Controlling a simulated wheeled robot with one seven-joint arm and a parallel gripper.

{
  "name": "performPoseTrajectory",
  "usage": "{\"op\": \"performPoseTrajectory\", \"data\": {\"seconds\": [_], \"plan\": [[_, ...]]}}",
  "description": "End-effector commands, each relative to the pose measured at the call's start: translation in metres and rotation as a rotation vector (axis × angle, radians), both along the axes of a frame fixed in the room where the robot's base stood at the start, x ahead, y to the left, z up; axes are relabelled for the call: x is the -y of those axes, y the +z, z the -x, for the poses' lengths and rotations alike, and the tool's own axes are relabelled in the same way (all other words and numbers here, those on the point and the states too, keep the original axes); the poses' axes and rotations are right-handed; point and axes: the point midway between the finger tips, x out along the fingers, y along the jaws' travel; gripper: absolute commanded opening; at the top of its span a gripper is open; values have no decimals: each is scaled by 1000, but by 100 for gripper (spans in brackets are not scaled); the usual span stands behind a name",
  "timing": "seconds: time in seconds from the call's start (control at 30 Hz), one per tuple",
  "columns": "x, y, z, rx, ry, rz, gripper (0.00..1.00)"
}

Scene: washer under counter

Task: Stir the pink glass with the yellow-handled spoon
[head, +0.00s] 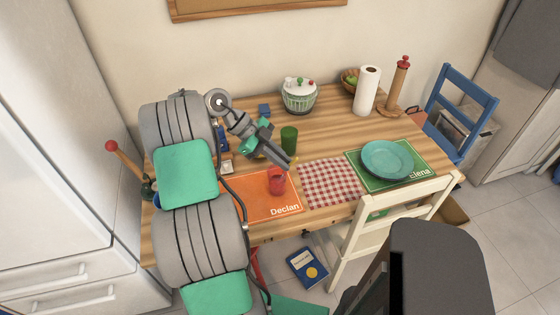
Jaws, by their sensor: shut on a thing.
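The pink glass (277,183) looks red-pink and stands upright on the orange placemat marked "Declan" (256,207). My gripper (289,164) comes in from the upper left, just above and behind the glass in the picture. Its jaws are shut on a thin thing, taken to be the yellow-handled spoon. The spoon is too small or too hidden to make out, and I cannot tell whether its end is inside the glass. No other spoon shows clearly on the table.
A green cup (289,138) stands close behind my gripper. A teal plate (387,160) lies right, beyond a checkered cloth (330,184).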

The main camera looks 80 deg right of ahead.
Motion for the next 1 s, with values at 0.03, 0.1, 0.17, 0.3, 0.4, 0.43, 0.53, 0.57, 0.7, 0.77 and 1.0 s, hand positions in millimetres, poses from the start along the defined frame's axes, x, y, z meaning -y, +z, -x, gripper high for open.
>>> {"op": "performPoseTrajectory", "data": {"seconds": [0.03,0.1,0.17,0.3,0.4,0.43,0.53,0.57,0.7,0.77,1.0], "plan": [[-1,8,2,0,-1,1,0],[-2,13,4,0,-1,1,0],[-3,19,6,0,-1,1,0],[-6,31,11,0,-1,1,0],[-7,39,14,0,-1,1,0],[-8,42,15,0,-1,1,0],[-9,51,18,0,0,0,0],[-10,53,19,0,0,0,0],[-12,60,22,0,0,0,0],[-12,60,22,0,0,0,0],[-12,59,22,0,0,0,0]]}}
